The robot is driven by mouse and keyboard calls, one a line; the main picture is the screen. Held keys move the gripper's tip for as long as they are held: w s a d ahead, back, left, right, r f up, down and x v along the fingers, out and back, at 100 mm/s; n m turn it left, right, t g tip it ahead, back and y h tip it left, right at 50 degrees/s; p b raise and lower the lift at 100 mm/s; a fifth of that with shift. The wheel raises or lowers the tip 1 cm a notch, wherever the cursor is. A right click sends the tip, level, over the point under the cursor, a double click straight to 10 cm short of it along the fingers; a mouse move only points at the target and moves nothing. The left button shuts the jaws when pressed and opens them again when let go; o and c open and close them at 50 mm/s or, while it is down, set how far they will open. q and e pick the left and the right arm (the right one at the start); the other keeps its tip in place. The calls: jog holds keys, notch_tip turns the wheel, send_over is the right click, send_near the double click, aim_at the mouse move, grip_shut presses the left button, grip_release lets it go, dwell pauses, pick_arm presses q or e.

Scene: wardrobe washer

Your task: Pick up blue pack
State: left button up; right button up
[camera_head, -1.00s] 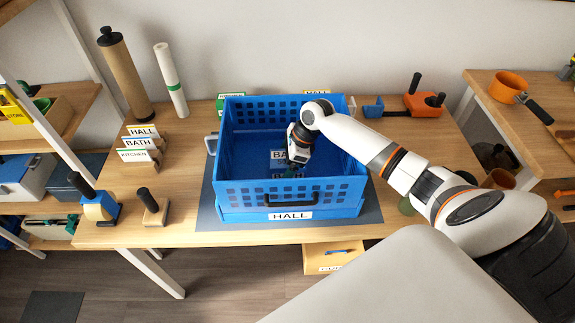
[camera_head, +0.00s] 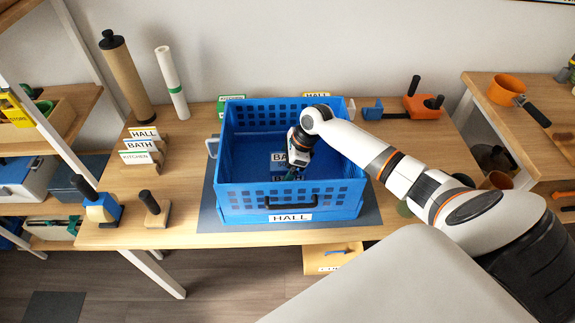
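A blue crate (camera_head: 230,196) with a HALL label on its front stands on the wooden table. Inside it, a white label starting with "BA" (camera_head: 281,157) shows on something blue. A second, darker label lies just below it. I cannot tell from here whether these labels sit on one blue pack or on separate things. My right gripper (camera_head: 290,173) reaches down into the crate from the right, beside the labels. Its fingertips are small and dark, so I cannot tell whether they are open or shut. My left gripper is not in view.
A grey mat (camera_head: 372,216) lies under the crate. HALL, BATH and KITCHEN signs (camera_head: 141,146) stand to the left, with a brown roller (camera_head: 126,75) behind. A handled blue block (camera_head: 101,208) and a wooden stamp (camera_head: 154,210) stand front left. An orange tool (camera_head: 424,107) is back right.

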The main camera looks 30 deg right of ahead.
jog(key=c, duration=1.4)
